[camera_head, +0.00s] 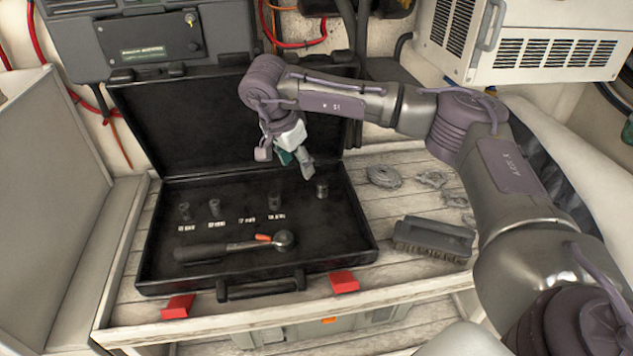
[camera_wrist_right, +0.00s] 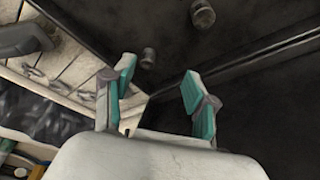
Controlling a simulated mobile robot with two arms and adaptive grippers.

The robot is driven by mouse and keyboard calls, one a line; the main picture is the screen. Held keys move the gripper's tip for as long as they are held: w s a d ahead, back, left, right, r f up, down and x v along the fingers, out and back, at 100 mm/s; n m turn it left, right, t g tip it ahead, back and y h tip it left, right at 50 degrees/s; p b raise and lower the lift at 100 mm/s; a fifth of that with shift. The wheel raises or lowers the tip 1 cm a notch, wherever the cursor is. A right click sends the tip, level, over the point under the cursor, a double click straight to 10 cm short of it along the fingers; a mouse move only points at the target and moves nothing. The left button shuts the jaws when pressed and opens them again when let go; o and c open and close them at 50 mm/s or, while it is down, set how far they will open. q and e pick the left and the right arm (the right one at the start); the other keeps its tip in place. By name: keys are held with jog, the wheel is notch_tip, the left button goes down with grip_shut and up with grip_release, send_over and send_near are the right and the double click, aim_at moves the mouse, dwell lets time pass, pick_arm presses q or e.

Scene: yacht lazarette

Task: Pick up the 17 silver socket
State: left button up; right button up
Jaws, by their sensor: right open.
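Several silver-grey sockets stand in the open black case. The labels are too small to read, so I cannot tell which socket is the 17. My right gripper (camera_head: 292,162) is open and empty above the back right of the case, apart from the sockets. In the right wrist view, its spread teal-padded fingers (camera_wrist_right: 158,90) show with two sockets beyond, one nearer (camera_wrist_right: 148,58) and one farther (camera_wrist_right: 203,14). My left gripper is out of view.
A ratchet (camera_head: 240,245) lies at the front of the case (camera_head: 330,262). The raised lid (camera_head: 190,125) stands behind. A brush (camera_head: 433,238) and grey rope coils (camera_head: 383,176) lie on the slatted bench to the right. Red blocks (camera_head: 343,281) are at the front corners.

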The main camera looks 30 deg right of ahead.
aim_at(322, 184)
jog(key=shift+h, duration=0.5)
jog(key=d+f, duration=0.2)
jog(key=d+f+p, duration=0.1)
jog(key=d+f, duration=0.2)
jog(key=f, duration=0.1)
jog(key=shift+w+d+p, duration=0.3)
jog(key=shift+d+p, duration=0.05)
jog(key=shift+d, duration=0.05)
jog(key=shift+d+f+p, duration=0.25)
jog(key=shift+f+p, duration=0.2)
jog(key=shift+f, duration=0.05)
jog(key=p+x, duration=0.1)
jog(key=x, duration=0.3)
jog(key=shift+f, duration=0.1)
grip_shut()
